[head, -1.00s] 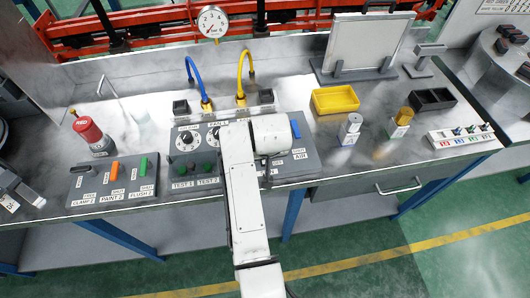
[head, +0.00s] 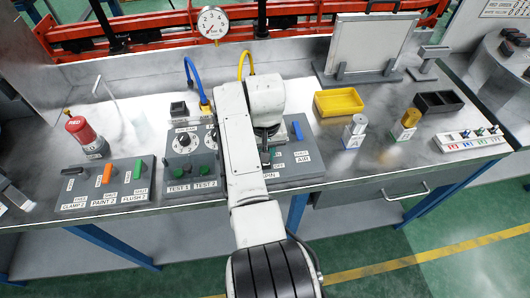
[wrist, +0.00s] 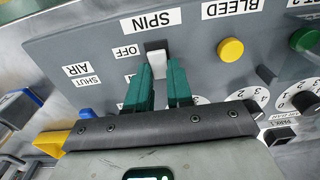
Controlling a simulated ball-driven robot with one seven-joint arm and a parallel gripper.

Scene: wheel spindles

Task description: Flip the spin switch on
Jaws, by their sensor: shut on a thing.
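The spin switch (wrist: 155,62) is a pale lever in a dark slot under the SPIN label in the wrist view, with an OFF label beside it. My gripper (wrist: 163,72) has its two green fingers on either side of the lever and is shut on it. The fingers hide the lever's lower part and part of the labels beside it. In the head view, my wrist and gripper (head: 266,150) are over the right half of the grey control panel (head: 285,178), hiding the lever.
A blue AIR lever (head: 297,131) stands just right of my gripper. Green buttons (head: 205,170) and dials (head: 184,141) are to the left. Blue (head: 195,85) and yellow (head: 246,66) hoses rise behind. A yellow bin (head: 338,102) stands right of the panel.

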